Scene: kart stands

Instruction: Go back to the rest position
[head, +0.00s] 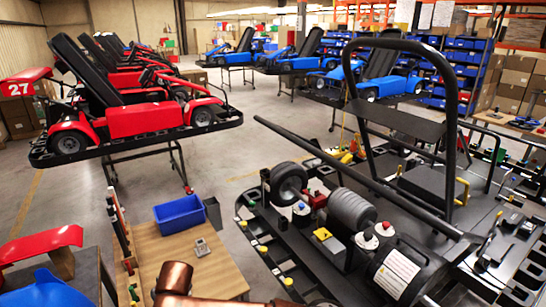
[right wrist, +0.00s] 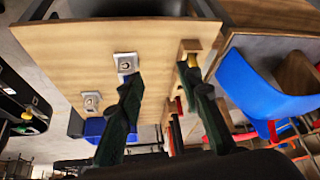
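In the right wrist view my right gripper (right wrist: 160,76) shows two dark green fingers spread apart, with nothing held between them. The left fingertip overlaps the lower edge of a small square metal fitting on the wooden table (right wrist: 75,45); I cannot tell if they touch. The right fingertip is close to a small wooden block with a yellow part (right wrist: 190,53). In the head view neither gripper can be seen. The wooden table (head: 222,272) stands at the bottom, left of centre, with a small grey metal fitting (head: 201,247) on it.
A blue bin (head: 180,214) and a dark container (head: 213,213) stand at the table's far edge. A black kart chassis (head: 345,262) with wheels and engine fills the right. A red kart (head: 140,118) sits on a stand at left. Open floor (head: 235,150) lies between them.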

